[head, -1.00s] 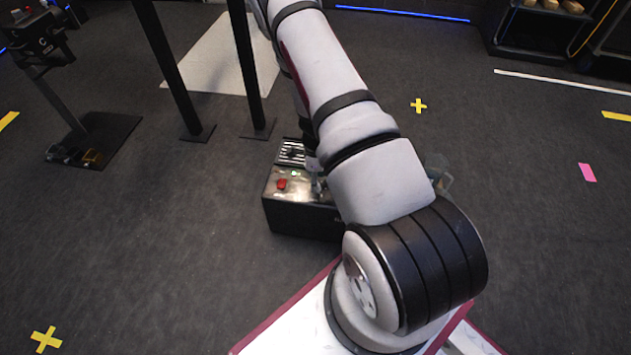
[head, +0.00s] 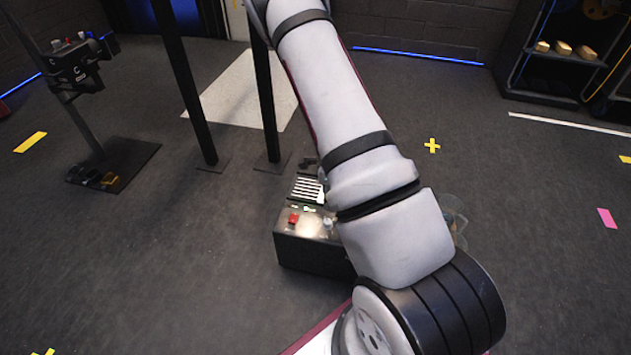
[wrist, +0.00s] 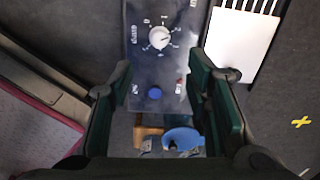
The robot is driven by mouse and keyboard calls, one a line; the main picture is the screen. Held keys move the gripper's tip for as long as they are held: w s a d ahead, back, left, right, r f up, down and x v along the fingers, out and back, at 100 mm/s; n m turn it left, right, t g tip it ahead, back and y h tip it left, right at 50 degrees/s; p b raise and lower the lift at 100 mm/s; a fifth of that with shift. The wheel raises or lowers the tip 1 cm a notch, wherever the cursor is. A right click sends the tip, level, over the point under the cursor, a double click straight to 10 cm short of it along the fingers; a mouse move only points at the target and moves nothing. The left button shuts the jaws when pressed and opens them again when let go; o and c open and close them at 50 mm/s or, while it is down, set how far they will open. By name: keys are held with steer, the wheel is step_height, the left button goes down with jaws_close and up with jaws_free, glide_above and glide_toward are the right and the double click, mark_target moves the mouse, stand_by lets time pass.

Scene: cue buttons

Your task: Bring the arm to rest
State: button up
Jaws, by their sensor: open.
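My gripper (wrist: 160,88) is open and empty in the wrist view, its two dark green fingers spread over a dark control box (wrist: 178,72). In the head view the control box (head: 310,252) stands on the floor, partly hidden by my arm (head: 345,110). A red button (head: 293,217) and a lit green spot show on its top. My gripper is not clearly visible in the head view.
A second box on a stand (head: 78,62) is at the left, and two black posts (head: 187,85) rise behind the control box. A shelf (head: 560,60) is at the back right. A brown block (wrist: 147,137) and a blue round thing (wrist: 183,138) lie low in the wrist view.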

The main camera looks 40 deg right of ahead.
steer(key=shift+r, duration=0.1)
steer(key=a+r+n+t+y, duration=0.15)
steer(key=a+r+n, duration=0.35)
steer(key=a+r, duration=0.5)
steer(key=a+r+n+y, duration=0.2)
steer(key=a+r+n, duration=0.35)
steer(key=r, duration=0.75)
steer(key=s+a+r+n, duration=0.6)
steer(key=s+a+r, duration=0.15)
steer(key=r, duration=0.25)
steer(key=s+r+n+h, duration=0.1)
steer(key=s+r+n, duration=0.1)
steer(key=s+n, duration=0.35)
steer(key=s+r+n+g+h, duration=0.1)
steer(key=s+r+n, duration=0.1)
steer(key=s, duration=0.7)
steer(key=s+r+n+h, duration=0.1)
steer(key=s+r+n, duration=0.2)
steer(key=s, duration=0.4)
step_height(320, 180, up, 32)
steer(key=d+t+p, duration=0.1)
steer(key=t+p, duration=0.2)
steer(key=p, duration=2.7)
steer(key=shift+s+n+t+p, duration=0.25)
steer(key=shift+n+t+p, duration=0.05)
steer(key=shift+t+p, duration=0.1)
